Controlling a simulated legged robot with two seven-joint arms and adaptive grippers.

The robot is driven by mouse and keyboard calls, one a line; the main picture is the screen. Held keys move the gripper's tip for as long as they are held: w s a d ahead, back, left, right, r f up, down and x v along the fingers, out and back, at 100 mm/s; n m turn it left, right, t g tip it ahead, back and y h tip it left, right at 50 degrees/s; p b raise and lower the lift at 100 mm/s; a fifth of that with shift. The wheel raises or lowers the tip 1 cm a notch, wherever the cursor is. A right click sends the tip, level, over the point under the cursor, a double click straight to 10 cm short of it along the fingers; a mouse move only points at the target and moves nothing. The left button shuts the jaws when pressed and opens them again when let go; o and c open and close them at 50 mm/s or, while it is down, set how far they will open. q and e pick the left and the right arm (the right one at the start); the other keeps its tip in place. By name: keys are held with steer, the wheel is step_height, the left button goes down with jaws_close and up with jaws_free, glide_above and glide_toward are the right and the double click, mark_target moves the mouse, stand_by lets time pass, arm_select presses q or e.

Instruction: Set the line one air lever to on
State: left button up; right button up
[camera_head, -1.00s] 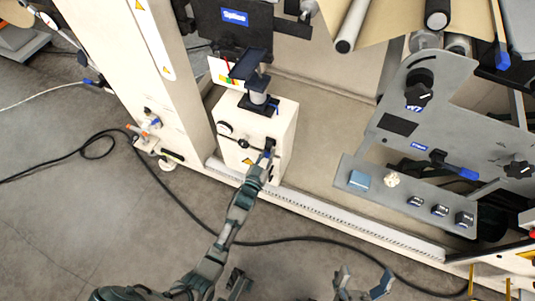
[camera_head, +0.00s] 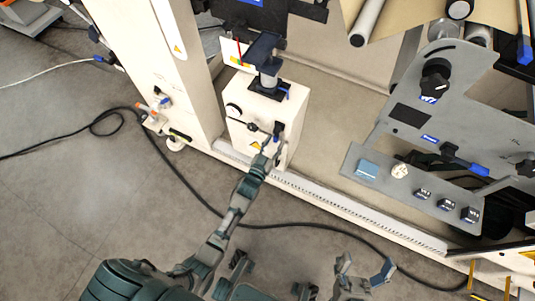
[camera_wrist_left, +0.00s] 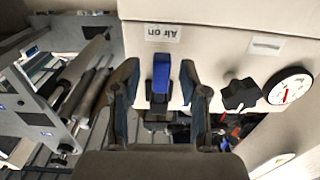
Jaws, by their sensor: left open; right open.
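The air lever (camera_wrist_left: 161,80) has a blue handle and a dark base. In the left wrist view its handle lies toward a label reading "Air on" (camera_wrist_left: 162,33), which appears upside down. My left gripper (camera_wrist_left: 160,75) is open, with one finger on each side of the handle and gaps between. In the head view my left gripper (camera_head: 270,154) is just below the lever. My right gripper (camera_head: 364,272) is open and empty at the bottom, away from the box.
A black knob (camera_wrist_left: 241,95) and a round gauge (camera_wrist_left: 290,88) sit beside the lever on the box face. A grey machine panel (camera_head: 410,118) with knobs stands at the right. A black cable (camera_head: 190,190) crosses the floor.

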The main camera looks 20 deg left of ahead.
arm_select(q)
steer(key=s, duration=1)
steer(key=shift+a, duration=0.15)
steer(key=shift+f, duration=0.1)
